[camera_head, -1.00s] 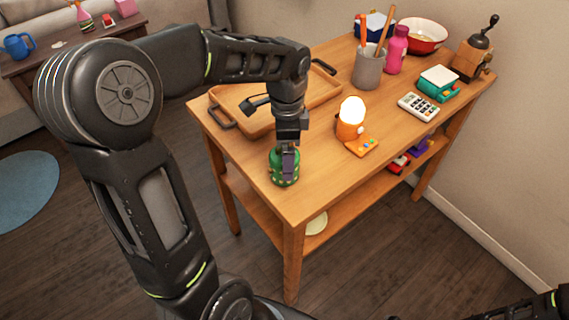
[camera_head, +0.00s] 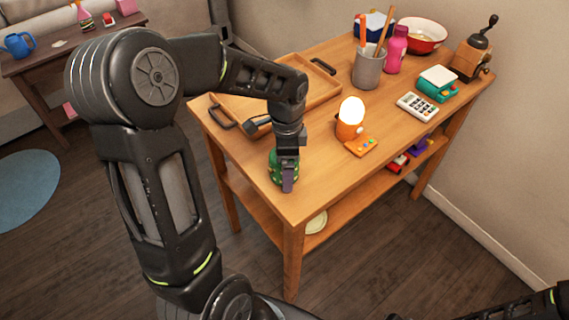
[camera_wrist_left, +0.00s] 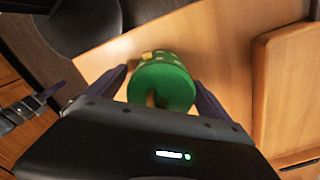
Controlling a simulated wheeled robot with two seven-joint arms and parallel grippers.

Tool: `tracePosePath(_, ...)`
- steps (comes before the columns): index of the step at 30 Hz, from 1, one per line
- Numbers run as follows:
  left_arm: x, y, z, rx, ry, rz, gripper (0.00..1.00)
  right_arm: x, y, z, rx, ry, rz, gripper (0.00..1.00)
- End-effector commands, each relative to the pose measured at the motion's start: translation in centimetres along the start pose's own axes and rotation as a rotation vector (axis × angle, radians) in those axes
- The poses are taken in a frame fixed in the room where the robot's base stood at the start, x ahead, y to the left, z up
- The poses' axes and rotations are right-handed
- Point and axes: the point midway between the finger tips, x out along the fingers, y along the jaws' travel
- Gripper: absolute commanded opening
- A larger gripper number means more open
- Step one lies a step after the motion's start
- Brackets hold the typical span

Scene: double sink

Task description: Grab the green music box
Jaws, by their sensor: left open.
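The green music box (camera_head: 276,172), round with small light marks, stands on the wooden table near its front-left edge. My left gripper (camera_head: 287,172) points down over it, with one finger in front of the box. In the left wrist view the green music box (camera_wrist_left: 163,84) sits between the two spread fingers of my left gripper (camera_wrist_left: 165,85). The fingers are open on either side of it, and I cannot tell whether they touch it. My right gripper is not in view; only part of my right arm shows at the bottom right corner.
A wooden tray (camera_head: 322,92) with dark handles lies behind the box. Farther back are a grey utensil cup (camera_head: 368,70), pink bottle (camera_head: 395,52), calculator (camera_head: 416,105), teal scale (camera_head: 437,84) and grinder (camera_head: 473,58).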

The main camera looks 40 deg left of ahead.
Motion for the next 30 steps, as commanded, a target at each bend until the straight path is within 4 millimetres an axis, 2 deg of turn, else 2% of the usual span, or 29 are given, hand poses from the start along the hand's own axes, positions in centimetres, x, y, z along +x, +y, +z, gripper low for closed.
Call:
tracePosePath(5, -0.03, -0.01, -0.01, 0.000, 0.000, 0.000, 0.91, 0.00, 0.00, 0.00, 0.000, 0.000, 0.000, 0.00)
tracePosePath(30, -0.03, 0.00, -0.01, 0.000, 0.000, 0.000, 0.24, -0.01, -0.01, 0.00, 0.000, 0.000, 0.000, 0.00)
